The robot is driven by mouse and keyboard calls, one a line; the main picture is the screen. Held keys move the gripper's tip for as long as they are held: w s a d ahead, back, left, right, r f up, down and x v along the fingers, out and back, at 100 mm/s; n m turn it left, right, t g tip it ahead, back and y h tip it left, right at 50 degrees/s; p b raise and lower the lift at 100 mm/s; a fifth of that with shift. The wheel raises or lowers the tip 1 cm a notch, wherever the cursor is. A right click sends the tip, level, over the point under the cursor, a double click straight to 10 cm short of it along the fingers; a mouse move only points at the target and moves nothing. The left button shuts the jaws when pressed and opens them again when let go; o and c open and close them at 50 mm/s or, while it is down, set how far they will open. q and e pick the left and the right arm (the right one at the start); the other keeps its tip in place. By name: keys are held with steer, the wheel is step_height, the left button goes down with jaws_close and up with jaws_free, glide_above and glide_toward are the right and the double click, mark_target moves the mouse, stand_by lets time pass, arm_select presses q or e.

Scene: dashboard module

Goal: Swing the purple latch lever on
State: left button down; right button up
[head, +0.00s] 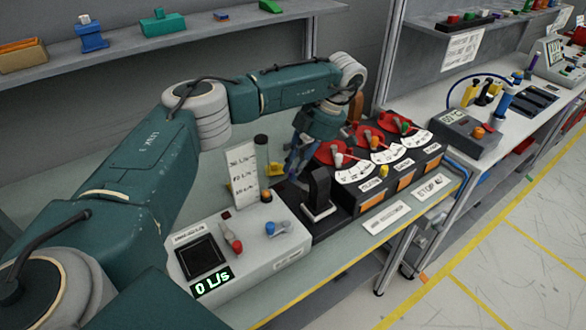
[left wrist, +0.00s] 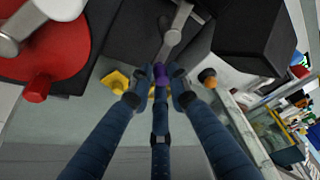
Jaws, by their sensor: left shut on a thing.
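The purple latch lever shows in the left wrist view as a grey metal arm with a purple tip (left wrist: 160,74). The tip lies between the fingertips of my left gripper (left wrist: 158,88), whose blue fingers are closed around it. The grey arm runs up from the tip towards a dark housing. In the head view my left gripper (head: 297,157) points down behind a black upright block (head: 318,190), left of the dial modules. The purple tip cannot be made out there. My right gripper is not in view.
Dial modules with red discs (head: 340,153) stand right of the gripper. A white box with a "0 L/s" display (head: 212,283) is in front, with a red lever and a blue lever. A white note card (head: 242,173) stands close by. A large red disc (left wrist: 45,50) is near in the wrist view.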

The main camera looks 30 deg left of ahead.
arm_select(q)
steer(key=shift+w+d+r+m+t+y, duration=0.15)
steer(key=shift+w+m+t+y, duration=0.2)
steer(key=shift+m, duration=0.75)
steer(key=c, duration=1.7)
jaws_free()
steer(key=shift+r, duration=0.1)
steer(key=v, duration=1.1)
steer(key=shift+r, duration=0.45)
